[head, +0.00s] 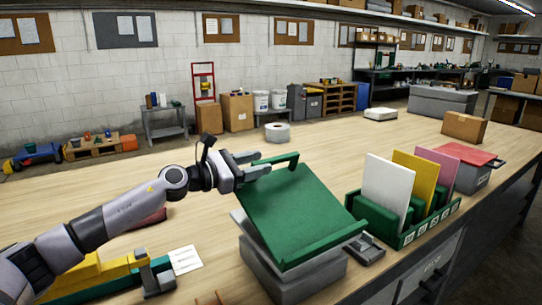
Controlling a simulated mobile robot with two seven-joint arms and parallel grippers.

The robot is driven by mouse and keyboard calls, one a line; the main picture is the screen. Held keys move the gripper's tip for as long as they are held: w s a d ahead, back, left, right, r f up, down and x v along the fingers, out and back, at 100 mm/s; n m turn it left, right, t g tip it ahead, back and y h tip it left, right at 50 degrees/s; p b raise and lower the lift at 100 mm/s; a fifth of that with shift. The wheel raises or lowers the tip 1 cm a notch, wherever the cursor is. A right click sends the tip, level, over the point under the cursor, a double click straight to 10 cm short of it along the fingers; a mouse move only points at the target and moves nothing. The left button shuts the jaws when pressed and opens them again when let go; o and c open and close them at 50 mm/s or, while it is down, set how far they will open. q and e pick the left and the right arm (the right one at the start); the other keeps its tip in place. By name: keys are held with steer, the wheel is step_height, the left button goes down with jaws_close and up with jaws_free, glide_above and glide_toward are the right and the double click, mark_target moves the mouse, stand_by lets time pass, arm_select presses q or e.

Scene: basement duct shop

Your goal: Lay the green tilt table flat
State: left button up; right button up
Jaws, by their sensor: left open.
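The green tilt table (300,210) stands tilted on a grey base (310,280) on the wooden bench. Its far edge is raised and carries a green bar handle (280,160); its near edge has a low lip and sits lower. My left gripper (260,166) comes in from the left at the raised far edge. Its fingers are open and close to the left end of the handle. I cannot tell whether they touch it. My right gripper is not in view.
A green rack (420,228) with white, yellow and pink panels stands right of the tilt table. A small grey device (366,248) lies between them. A yellow and green tool (100,275) and a white card (185,259) lie front left.

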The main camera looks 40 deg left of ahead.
mark_target(271, 159)
arm_select(q)
steer(key=shift+p+x, duration=0.7)
steer(key=shift+x, duration=1.45)
jaws_close()
